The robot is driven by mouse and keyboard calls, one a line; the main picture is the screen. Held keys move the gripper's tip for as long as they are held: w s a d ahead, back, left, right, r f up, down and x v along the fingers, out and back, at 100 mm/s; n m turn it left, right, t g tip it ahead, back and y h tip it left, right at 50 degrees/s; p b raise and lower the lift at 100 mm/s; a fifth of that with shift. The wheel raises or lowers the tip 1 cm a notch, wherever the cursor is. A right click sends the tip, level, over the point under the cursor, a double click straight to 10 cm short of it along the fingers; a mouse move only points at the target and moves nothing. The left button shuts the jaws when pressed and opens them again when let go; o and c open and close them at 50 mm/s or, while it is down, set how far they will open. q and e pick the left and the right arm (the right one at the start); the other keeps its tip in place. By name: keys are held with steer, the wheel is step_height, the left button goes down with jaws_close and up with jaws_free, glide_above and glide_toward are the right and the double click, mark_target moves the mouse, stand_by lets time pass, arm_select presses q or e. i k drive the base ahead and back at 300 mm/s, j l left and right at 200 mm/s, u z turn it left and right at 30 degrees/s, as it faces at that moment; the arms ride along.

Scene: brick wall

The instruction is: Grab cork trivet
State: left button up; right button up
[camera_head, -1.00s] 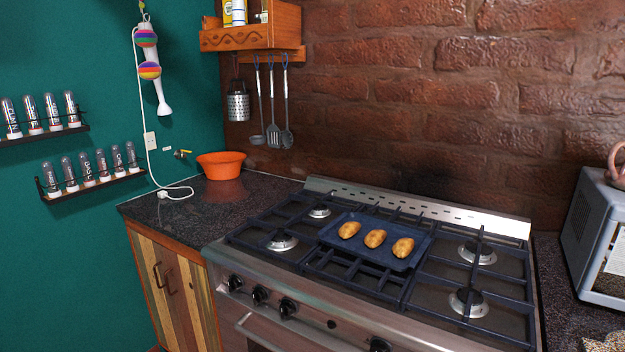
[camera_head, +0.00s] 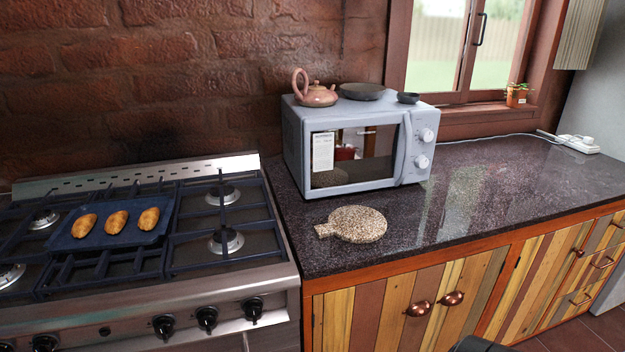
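The cork trivet (camera_head: 357,224) lies flat on the dark speckled countertop (camera_head: 470,200), in front of the microwave. It is round, speckled tan and brown, with a short handle pointing left toward the stove. Nothing covers it. Neither of my grippers can be made out in the head view. A dark rounded shape at the bottom edge is cut off, and I cannot tell what it is.
A pale blue microwave (camera_head: 357,146) stands behind the trivet, with a teapot (camera_head: 316,95) and dark dishes on top. The stove (camera_head: 225,262) at left holds a blue tray (camera_head: 62,241) of baked pieces. The counter right of the trivet is clear.

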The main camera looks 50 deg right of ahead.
mark_target(352, 224)
steer(key=z, duration=1.75)
